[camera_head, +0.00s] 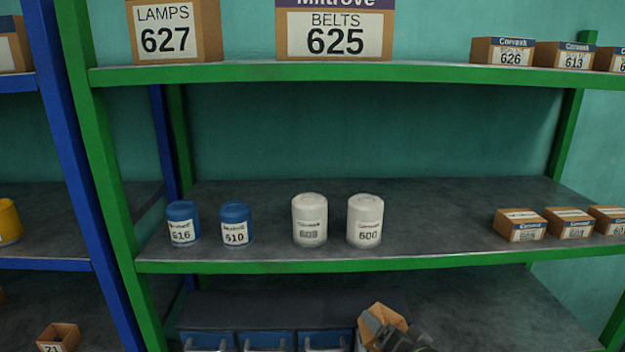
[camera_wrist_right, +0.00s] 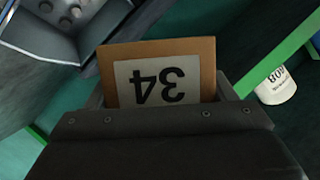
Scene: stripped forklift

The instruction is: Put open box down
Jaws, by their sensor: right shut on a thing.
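The open box is brown cardboard and shows low in the head view (camera_head: 384,314), in front of the lower shelf. In the right wrist view its white label reads 34, upside down (camera_wrist_right: 160,80). My right gripper (camera_head: 388,334) is shut on the box; in the right wrist view its dark fingers (camera_wrist_right: 162,100) lie along the box's two sides. The box looks tilted in the head view. Its inside and underside are hidden. My left gripper is not in view.
Blue bins with handles (camera_head: 265,341) stand low, left of the box. The green middle shelf (camera_head: 430,256) above holds blue cans (camera_head: 236,224), white cans (camera_head: 309,220) and small boxes (camera_head: 521,225). The lower shelf (camera_head: 500,310) looks clear right of the box. A small open box (camera_head: 58,338) sits lower left.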

